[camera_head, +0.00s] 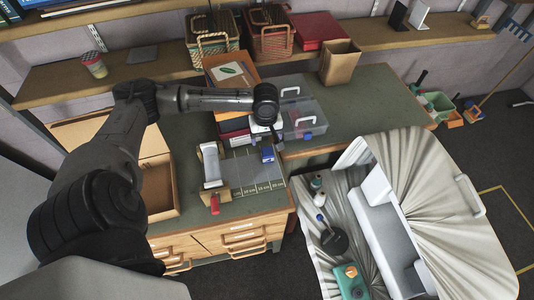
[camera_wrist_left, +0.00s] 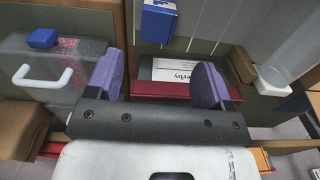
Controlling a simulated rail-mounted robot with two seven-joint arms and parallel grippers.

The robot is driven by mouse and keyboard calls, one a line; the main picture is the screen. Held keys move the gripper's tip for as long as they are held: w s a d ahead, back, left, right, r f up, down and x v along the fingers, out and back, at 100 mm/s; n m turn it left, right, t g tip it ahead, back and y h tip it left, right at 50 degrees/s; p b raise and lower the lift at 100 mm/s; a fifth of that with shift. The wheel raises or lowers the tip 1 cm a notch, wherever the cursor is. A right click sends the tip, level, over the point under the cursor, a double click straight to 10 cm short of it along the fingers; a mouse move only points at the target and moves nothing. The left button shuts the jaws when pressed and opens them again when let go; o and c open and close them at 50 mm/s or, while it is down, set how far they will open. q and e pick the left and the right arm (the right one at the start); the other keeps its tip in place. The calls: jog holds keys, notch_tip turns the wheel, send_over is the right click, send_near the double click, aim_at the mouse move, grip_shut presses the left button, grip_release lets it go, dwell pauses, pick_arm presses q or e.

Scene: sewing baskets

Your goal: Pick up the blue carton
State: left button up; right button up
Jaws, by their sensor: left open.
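The blue carton (camera_head: 267,154) is a small box at the back edge of the grey ruled cutting board, just below my left gripper in the head view. In the left wrist view the blue carton (camera_wrist_left: 158,20) shows at the top, beyond the fingertips and apart from them. My left gripper (camera_head: 264,136) hangs over the bench. Its purple-padded fingers (camera_wrist_left: 157,80) are spread wide with nothing held between them. Part of the carton's surroundings is hidden by the gripper in the head view. My right gripper is not in view.
A clear case (camera_head: 303,118) with a white handle stands behind, to the right. The trimmer's pale arm (camera_head: 211,165) lies left of the board (camera_head: 250,177). A dark red book (camera_wrist_left: 160,89) shows below the fingers. The green bench's right part (camera_head: 380,100) is clear.

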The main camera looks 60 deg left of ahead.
aim_at(267, 152)
pick_arm(q)
notch_tip(267, 152, down, 5)
jog(key=shift+d+f, duration=0.1)
jog(key=shift+w+d+f+p, duration=0.15)
jog(key=shift+f+p, duration=0.45)
jog(key=shift+f, duration=2)
jog(key=c, duration=1)
